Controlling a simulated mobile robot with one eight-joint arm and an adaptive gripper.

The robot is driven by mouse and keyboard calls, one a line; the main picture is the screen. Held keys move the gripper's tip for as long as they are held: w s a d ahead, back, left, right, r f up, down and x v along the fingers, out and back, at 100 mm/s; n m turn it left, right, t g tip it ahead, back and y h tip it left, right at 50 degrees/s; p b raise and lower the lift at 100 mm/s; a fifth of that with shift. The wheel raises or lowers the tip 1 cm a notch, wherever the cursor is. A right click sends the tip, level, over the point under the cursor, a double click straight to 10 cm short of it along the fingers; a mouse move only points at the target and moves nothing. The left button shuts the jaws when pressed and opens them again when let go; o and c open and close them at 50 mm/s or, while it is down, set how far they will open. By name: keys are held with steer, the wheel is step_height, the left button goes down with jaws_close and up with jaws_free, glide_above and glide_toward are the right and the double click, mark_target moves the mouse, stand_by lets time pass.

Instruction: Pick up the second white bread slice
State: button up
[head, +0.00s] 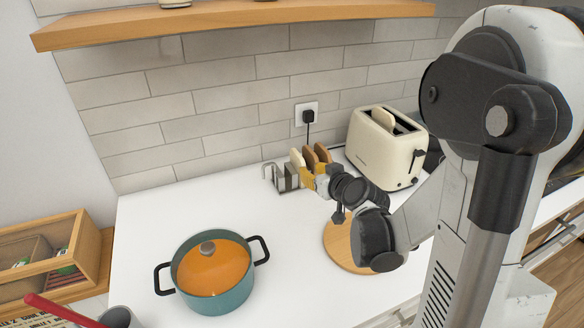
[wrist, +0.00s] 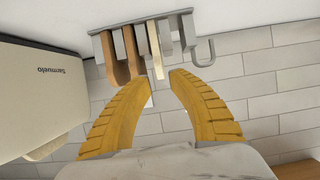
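The white bread slice (wrist: 155,50) stands upright in a grey metal rack, at the end of the row of slices nearer the rack's curved handle. It also shows in the head view (head: 296,157). Two brown slices (wrist: 131,50) stand beside it in the rack (wrist: 118,29). In the head view my gripper (head: 307,179) partly hides the rack and the lower slices.
A cream toaster (head: 385,150) stands right of the rack, with another pale slice (head: 383,118) in its slot. A round wooden board (head: 341,250) lies below my arm. A teal pot (head: 215,290) with an orange lid stands at the front. The counter left of the rack is clear.

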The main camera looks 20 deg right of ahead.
mark_target(297, 161)
steer(key=b+x, duration=0.2)
steer(key=x, duration=0.4)
steer(key=shift+s+d+f, duration=0.1)
steer(key=shift+f, duration=0.15)
steer(key=shift+w, duration=0.4)
jaws_close()
